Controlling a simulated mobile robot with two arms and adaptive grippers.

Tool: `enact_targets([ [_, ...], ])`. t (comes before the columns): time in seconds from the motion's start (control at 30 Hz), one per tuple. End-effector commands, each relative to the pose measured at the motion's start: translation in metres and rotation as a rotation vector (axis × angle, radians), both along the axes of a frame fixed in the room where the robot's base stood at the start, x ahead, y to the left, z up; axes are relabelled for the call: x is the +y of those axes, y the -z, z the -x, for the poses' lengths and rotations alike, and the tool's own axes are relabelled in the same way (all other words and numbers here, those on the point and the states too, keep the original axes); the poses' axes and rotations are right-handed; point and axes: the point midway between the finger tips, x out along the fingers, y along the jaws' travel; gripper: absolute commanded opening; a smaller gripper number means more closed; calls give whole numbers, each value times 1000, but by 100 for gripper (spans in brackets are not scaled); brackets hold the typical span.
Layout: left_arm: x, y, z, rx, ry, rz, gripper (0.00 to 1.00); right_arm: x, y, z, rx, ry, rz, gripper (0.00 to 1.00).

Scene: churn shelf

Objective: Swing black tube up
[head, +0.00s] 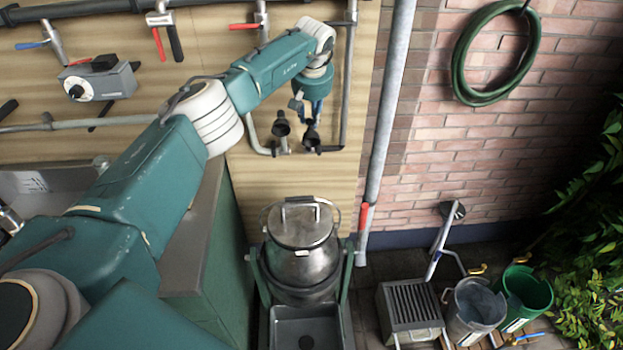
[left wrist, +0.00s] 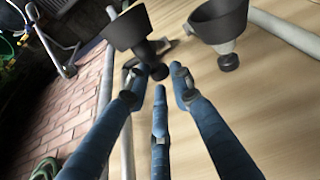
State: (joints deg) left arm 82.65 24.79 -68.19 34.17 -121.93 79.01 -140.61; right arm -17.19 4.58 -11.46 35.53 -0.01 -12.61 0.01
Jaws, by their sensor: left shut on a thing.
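Two short black, cup-shaped tubes hang on the board by the pipework. The right one in the head view (head: 312,137) is at my left gripper (head: 311,108). In the left wrist view the black tube (left wrist: 128,30) has a narrow stem reaching between the blue fingers of my left gripper (left wrist: 157,82), which is shut on the black tube. The fingers partly hide its end. The second black tube stands free in both views, at left in the head view (head: 281,125) and at right in the left wrist view (left wrist: 220,22). My right gripper is not in view.
A grey pipe (head: 345,85) runs down just right of the gripper. A metal churn (head: 301,245) stands below. A tall light pipe (head: 388,110) and a hose (head: 462,60) are farther right. Buckets (head: 526,293) stand on the ground at lower right.

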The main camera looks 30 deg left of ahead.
Motion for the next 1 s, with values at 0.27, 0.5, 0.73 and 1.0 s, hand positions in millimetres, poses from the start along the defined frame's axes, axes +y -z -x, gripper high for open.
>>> enact_targets([
  [0.27, 7, 5, 3, 9, -10, -8, 41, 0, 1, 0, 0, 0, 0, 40],
  [0.5, 4, 2, 3, 7, -7, -5, 41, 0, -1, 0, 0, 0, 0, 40],
  [0.73, 0, -17, 6, 5, -4, -3, 41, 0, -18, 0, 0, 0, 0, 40],
  [1.0, -5, -37, 12, 2, -3, -1, 41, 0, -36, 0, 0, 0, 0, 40],
])
